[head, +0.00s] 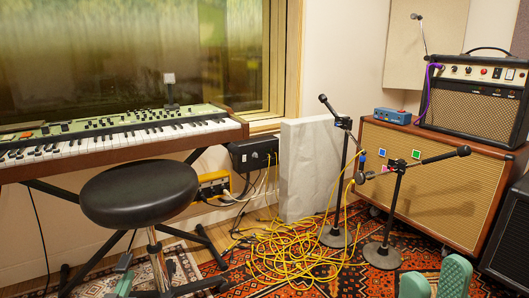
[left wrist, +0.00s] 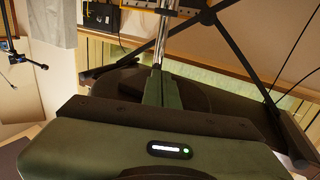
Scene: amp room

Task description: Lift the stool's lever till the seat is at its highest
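The stool has a round black seat (head: 139,193) on a chrome post (head: 157,258). Its dark lever (head: 124,262) shows below the left side of the seat. My left gripper (head: 122,284) is at this lever, low beside the post. In the left wrist view its green fingers (left wrist: 157,86) are close together and point toward the chrome post (left wrist: 168,38); they look shut on the lever, whose end is mostly hidden. The dark underside of the seat (left wrist: 200,92) shows behind them. My right gripper (head: 435,282) is open and empty at the lower right, over the rug.
A keyboard (head: 115,137) on a black stand (head: 200,240) is close behind the stool. Yellow cables (head: 290,255) lie on the rug. Two microphone stands (head: 383,250) stand before the amplifier cabinet (head: 435,185). A grey panel (head: 308,170) leans on the wall.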

